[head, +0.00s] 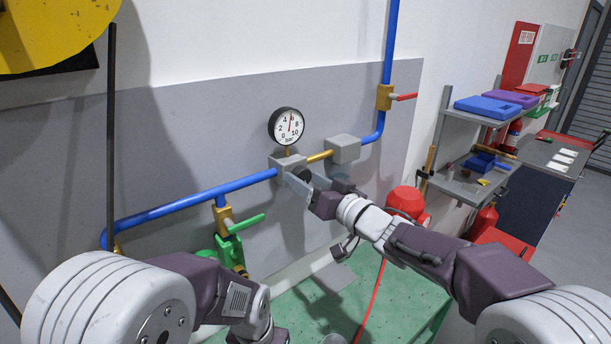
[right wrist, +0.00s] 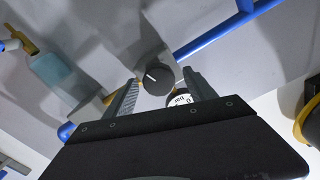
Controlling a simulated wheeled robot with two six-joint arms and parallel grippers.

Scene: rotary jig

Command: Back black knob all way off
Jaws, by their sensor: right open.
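The black knob (head: 304,174) sits on the front of a grey regulator block (head: 284,163) under a round pressure gauge (head: 286,126). The gauge's red needle points nearly straight up. In the right wrist view the knob (right wrist: 155,76) is round, with a white mark line on its face. My right gripper (head: 311,182) is open at the knob, which lies between its fingertips (right wrist: 161,80) in the wrist view. I cannot tell whether either finger touches it. The fingers and hand partly hide the knob in the head view. My left arm shows at the lower left, its fingers out of sight.
A blue pipe (head: 195,201) runs into the block from the left. Right of it are a brass fitting, a grey box (head: 343,149) and a red-handled valve (head: 385,97). A green-handled valve (head: 240,225) hangs below. Shelves (head: 480,115) stand at the right.

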